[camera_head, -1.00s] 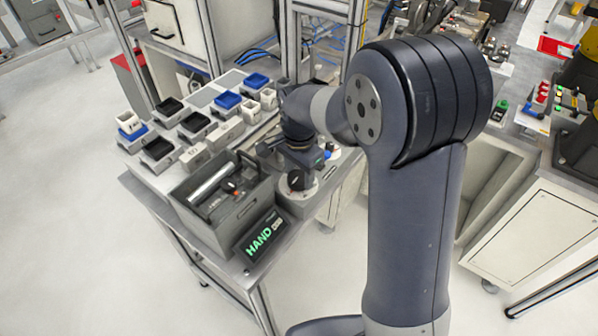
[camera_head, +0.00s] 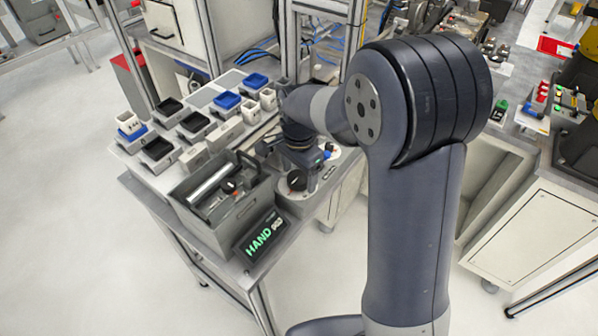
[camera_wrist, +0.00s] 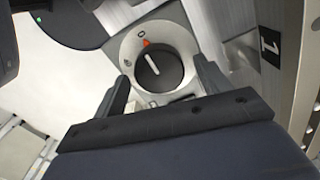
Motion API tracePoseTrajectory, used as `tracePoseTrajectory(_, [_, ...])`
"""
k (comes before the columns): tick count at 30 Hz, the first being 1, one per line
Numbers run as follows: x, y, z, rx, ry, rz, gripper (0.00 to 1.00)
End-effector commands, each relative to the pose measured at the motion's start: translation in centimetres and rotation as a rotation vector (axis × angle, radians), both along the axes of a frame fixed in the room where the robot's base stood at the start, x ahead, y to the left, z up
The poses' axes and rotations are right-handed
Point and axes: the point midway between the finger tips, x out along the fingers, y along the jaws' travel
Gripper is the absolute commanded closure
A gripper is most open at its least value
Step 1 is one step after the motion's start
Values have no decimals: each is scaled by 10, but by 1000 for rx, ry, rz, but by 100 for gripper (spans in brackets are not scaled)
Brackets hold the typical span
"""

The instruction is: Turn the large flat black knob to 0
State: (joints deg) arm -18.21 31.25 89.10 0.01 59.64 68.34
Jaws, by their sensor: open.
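The large flat black knob (camera_wrist: 158,72) sits on a pale round dial plate (camera_wrist: 190,47) in the wrist view. Its white pointer line slants toward the orange-red triangle beside the 0 mark (camera_wrist: 141,34) at the top of the plate. My gripper (camera_wrist: 162,78) is open, with one finger on each side of the knob. I cannot tell whether either finger touches it. In the head view the knob (camera_head: 297,180) shows at the front of the grey unit, below my wrist, and my fingers are hard to make out there.
A grey bin (camera_head: 240,207) with tools stands left of the knob. A black display (camera_head: 264,237) reading HAND is in front. Several small trays and blocks cover the bench (camera_head: 127,180) at the left.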

Motion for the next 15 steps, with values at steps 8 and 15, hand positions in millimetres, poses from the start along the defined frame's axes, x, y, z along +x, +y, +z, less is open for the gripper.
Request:
tracePoseTrajectory(8, [1, 0, 9, 1, -3, 1, 28])
tracePoseTrajectory(15, [1, 0, 53, 2, -5, 1, 28])
